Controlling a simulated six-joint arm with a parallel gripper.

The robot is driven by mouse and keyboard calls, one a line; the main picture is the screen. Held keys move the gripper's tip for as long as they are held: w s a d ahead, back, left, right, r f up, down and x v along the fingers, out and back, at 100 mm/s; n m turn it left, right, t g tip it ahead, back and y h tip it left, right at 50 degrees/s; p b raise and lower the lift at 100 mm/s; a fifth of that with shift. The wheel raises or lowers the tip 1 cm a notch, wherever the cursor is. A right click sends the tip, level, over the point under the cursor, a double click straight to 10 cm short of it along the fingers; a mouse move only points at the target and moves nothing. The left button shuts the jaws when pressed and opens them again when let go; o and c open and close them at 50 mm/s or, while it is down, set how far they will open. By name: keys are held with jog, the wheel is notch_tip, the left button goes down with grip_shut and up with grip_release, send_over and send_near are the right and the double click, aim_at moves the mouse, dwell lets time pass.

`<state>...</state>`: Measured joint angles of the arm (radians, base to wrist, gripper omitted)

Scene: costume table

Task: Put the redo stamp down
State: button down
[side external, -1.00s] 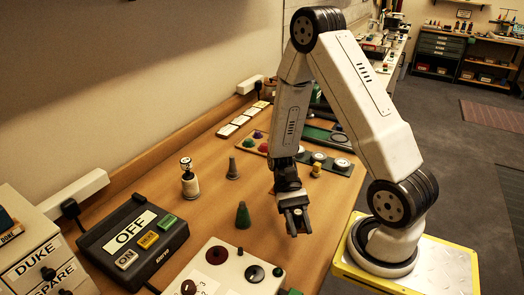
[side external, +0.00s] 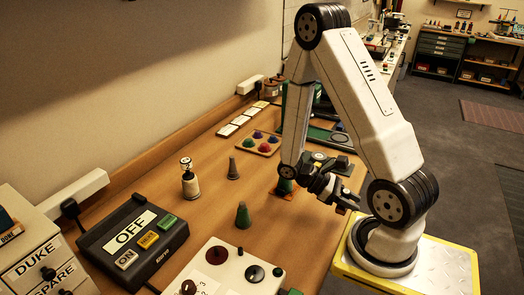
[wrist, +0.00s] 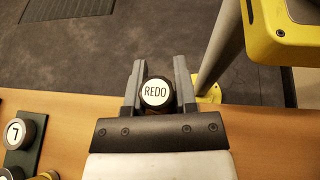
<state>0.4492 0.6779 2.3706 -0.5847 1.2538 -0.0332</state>
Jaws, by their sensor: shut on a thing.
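The redo stamp (wrist: 156,91) is between the two fingers of my gripper (wrist: 158,85) in the wrist view. Its round white face with the word REDO is towards the camera. My gripper is shut on it. In the side view my gripper (side external: 343,198) is tilted outward over the table's right edge, near my base. The stamp cannot be made out clearly there among the dark fingers. In the wrist view the fingertips reach past the table edge, with dark floor beyond.
A dark rack (wrist: 28,140) with round-topped stamps is left of my gripper in the wrist view.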

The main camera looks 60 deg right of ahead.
jog(key=shift+w+d+f+n+t+h, duration=0.1)
jog(key=shift+w+d+n+t+h, duration=1)
jog(key=shift+d+n+t+h, duration=0.95)
jog(key=shift+w+d+r+n+t+h, duration=0.1)
jog(key=shift+w+d+n+t+h, duration=1.2)
jog(key=shift+d+n, duration=0.95)
jog(key=shift+w+d+f+n+t+h, duration=0.1)
jog(key=shift+w+d+n+t+h, duration=0.75)
jog(key=shift+d+n+t+h, duration=1.2)
jog(key=shift+a+f+n+g, duration=0.2)
jog(key=shift+a+n+g, duration=0.15)
jog(key=shift+n, duration=0.1)
jog(key=shift+f, duration=2.3)
jog(key=shift+f, duration=0.6)
jog(key=shift+c, duration=2)
grip_release()
jog(key=shift+r, duration=0.1)
